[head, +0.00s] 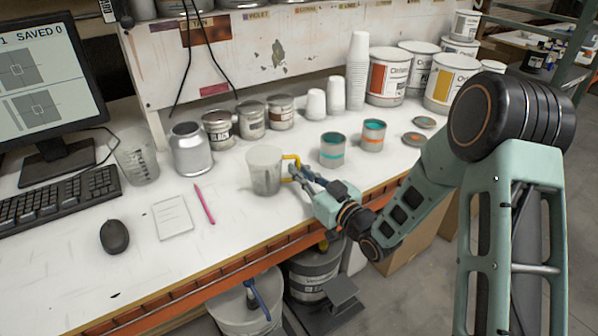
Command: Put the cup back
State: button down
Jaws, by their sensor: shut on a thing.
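A translucent whitish cup (265,172) with a yellow handle (292,166) is upright near the front edge of the white workbench. My gripper (296,172) reaches in from the right and is shut on the cup at its handle side. Whether the cup's base touches the bench or hangs just above it is hard to tell. A similar clear measuring cup (137,158) stands at the left by the monitor. Stacks of white cups (357,70) stand at the back.
Two open paint cans (333,150) with teal paint stand just right of the cup. A metal bottle (190,150) and several small cans (250,120) line the back. A pink pen (204,204), a notepad (173,218) and a mouse (114,236) lie left. Bench between pen and cup is clear.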

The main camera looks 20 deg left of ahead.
jog(key=c, duration=2.1)
grip_release()
jog(key=shift+f, duration=0.1)
jog(key=v, duration=1.2)
jog(key=shift+r+b, duration=0.25)
jog(key=shift+b, duration=0.15)
